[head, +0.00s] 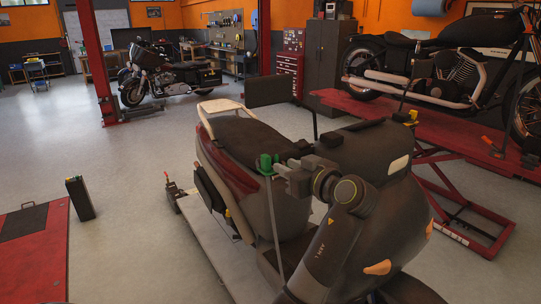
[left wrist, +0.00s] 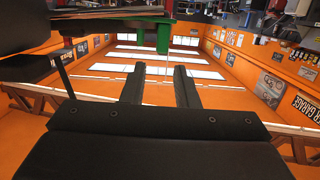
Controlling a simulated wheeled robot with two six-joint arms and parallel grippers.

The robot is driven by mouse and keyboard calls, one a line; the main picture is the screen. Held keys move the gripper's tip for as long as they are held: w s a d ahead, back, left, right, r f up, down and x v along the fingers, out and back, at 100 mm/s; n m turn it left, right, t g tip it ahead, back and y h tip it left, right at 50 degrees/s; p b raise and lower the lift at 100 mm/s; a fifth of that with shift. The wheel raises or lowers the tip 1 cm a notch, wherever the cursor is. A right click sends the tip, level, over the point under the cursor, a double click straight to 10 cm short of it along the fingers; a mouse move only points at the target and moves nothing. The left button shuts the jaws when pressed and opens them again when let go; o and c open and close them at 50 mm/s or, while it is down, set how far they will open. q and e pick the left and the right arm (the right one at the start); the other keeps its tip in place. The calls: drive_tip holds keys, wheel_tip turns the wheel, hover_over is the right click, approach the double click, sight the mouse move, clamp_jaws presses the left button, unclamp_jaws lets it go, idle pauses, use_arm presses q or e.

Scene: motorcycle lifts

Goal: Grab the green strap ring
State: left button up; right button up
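The green strap ring (head: 266,163) is at the top of a thin grey strap (head: 273,215) beside the seat of the dark scooter (head: 330,190). My left gripper (head: 281,170) is just to the right of the ring, with its fingers towards it. In the left wrist view the green ring (left wrist: 146,36) is beyond the tips of the two dark fingers. The left gripper (left wrist: 160,69) is open there, with a clear empty gap between its fingers. Whether a fingertip touches the ring is hard to tell. My right gripper is in neither view.
The scooter stands on a pale lift platform (head: 208,240). A red lift (head: 440,120) bears a black motorcycle (head: 450,75) at the right. A red lift plate (head: 40,260) and a small black post (head: 80,198) are at the left. The floor between is clear.

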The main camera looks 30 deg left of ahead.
sight(269, 161)
use_arm(q)
drive_tip(key=shift+p+x, duration=0.35)
drive_tip(key=shift+x, duration=0.85)
drive_tip(key=p+x, duration=0.3)
drive_tip(key=x, duration=0.1)
drive_tip(key=shift+s+a, duration=0.1)
drive_tip(key=shift+a+f+p, duration=0.3)
drive_tip(key=shift+a+p, duration=0.1)
drive_tip(key=shift+a, duration=0.05)
